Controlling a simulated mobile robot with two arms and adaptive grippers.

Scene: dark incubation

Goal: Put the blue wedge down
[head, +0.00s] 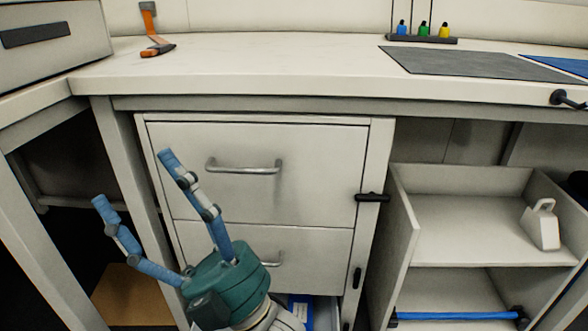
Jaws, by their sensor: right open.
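My right gripper (134,180) is in front of the drawer cabinet, low and left of centre. Its blue fingers are spread wide, pointing up and left, with nothing between them. I cannot pick out a blue wedge for certain. A blue object with some white (300,312) shows partly beside my right wrist, low in what looks like an open bottom drawer; my wrist and the picture edge hide the rest, so its shape is unclear. My left gripper is out of view.
The cabinet (330,150) has handled drawers. The white worktop (270,70) is mostly bare, with an orange-handled tool (150,30), coloured bottles on a rack (422,32) and a grey mat (450,61). Right, an open shelf holds a white scoop-like piece (543,226) and a blue bar (455,316).

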